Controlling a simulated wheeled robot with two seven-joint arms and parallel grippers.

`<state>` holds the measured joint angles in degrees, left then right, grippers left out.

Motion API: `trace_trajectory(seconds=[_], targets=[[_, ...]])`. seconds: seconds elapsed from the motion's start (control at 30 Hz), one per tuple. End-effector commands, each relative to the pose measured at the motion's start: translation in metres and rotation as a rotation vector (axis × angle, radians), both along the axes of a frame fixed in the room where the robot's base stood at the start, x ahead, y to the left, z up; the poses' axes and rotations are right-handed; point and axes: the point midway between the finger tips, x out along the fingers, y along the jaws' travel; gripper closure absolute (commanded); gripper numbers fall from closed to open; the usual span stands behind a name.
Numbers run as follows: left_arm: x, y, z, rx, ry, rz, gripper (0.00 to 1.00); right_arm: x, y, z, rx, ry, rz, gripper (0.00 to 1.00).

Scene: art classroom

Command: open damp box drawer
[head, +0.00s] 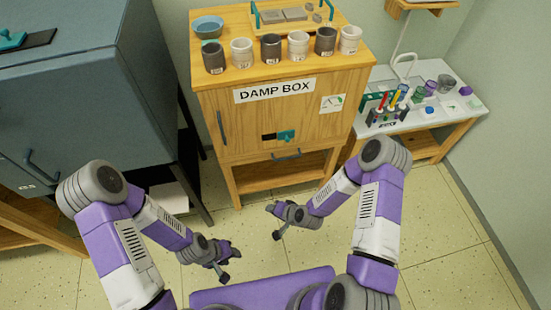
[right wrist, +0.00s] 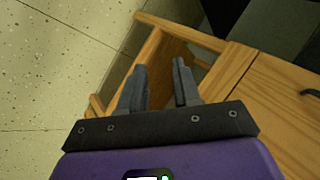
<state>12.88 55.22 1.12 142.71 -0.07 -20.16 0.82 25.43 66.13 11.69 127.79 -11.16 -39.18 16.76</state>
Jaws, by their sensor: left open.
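The damp box (head: 240,115) is a wooden cabinet at the back centre of the head view, with a "DAMP BOX" label on its front. A dark bar handle (head: 286,155) sits low on the front, under a teal latch (head: 286,136). A second, vertical handle (head: 221,128) is at the left side. My left gripper (head: 231,266) is open and empty over the floor, in front of and below the box. My right gripper (head: 275,221) is open and empty, also apart from the box; its spread fingers (right wrist: 160,75) show in the right wrist view against wooden framing.
Several cups and a blue bowl (head: 207,27) stand on the box top. A blue-grey cabinet (head: 80,100) stands close on the left. A white-topped side table (head: 440,112) with tools is at the right. An open wooden shelf (head: 270,182) lies beneath the box. Floor before it is clear.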

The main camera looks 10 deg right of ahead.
Motion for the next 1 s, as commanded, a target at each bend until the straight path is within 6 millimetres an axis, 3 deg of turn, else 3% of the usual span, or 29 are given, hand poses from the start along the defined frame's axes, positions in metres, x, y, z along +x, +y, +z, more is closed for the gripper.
trace_trajectory(seconds=[0.03,0.1,0.23,0.33,0.43,0.8,1.0], targets=[[0.0,0.0,-0.02,0.0,0.001,0.0,0.57,0.036,-0.006,-0.022,0.074,-0.085,-0.136,0.68],[0.0,0.0,-0.032,0.0,0.001,0.0,0.57,0.083,-0.02,-0.027,0.183,-0.212,-0.319,0.68],[0.0,0.0,-0.048,0.0,0.001,0.0,0.57,0.14,-0.06,-0.024,0.354,-0.411,-0.594,0.68],[0.0,0.0,-0.054,0.0,0.001,0.0,0.57,0.16,-0.085,-0.019,0.432,-0.508,-0.717,0.68],[0.0,0.0,-0.057,0.0,0.001,0.0,0.57,0.171,-0.096,-0.017,0.466,-0.55,-0.768,0.68],[0.0,0.0,-0.077,0.0,0.0,0.0,0.57,0.225,-0.095,-0.027,0.466,-0.555,-0.769,0.68],[0.0,0.0,-0.082,0.0,0.0,0.0,0.57,0.239,-0.095,-0.029,0.466,-0.552,-0.769,0.68]])
